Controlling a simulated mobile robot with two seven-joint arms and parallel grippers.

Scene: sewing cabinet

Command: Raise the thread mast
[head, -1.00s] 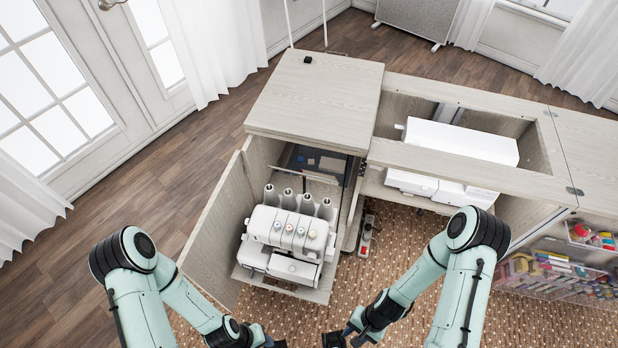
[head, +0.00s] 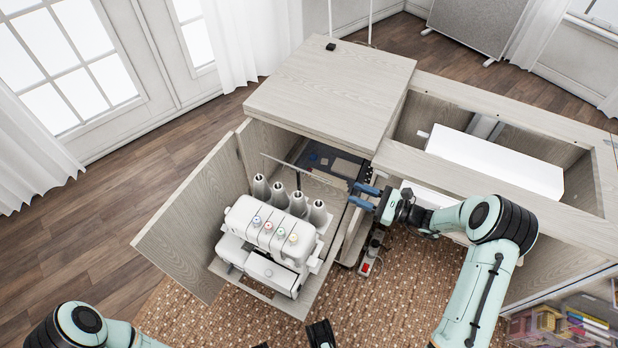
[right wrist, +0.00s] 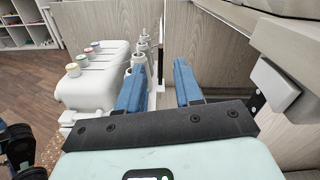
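The white serger (head: 268,238) stands on the pulled-out shelf in the cabinet's left bay, with grey thread cones (head: 297,203) behind it. A thin bar, apparently the thread mast (head: 318,176), lies low behind the cones. In the right wrist view a thin pole (right wrist: 161,45) stands beside the cones; I cannot tell if it is the mast. My right gripper (head: 358,196) is open and empty, right of the cones, its blue fingers pointing left. The right wrist view shows its fingers apart (right wrist: 159,88).
The open cabinet door (head: 190,222) stands left of the serger. The cabinet top (head: 335,90) overhangs behind it. A power strip (head: 371,254) lies below my right gripper. A white machine (head: 495,160) sits in the right bay. Carpet in front is clear.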

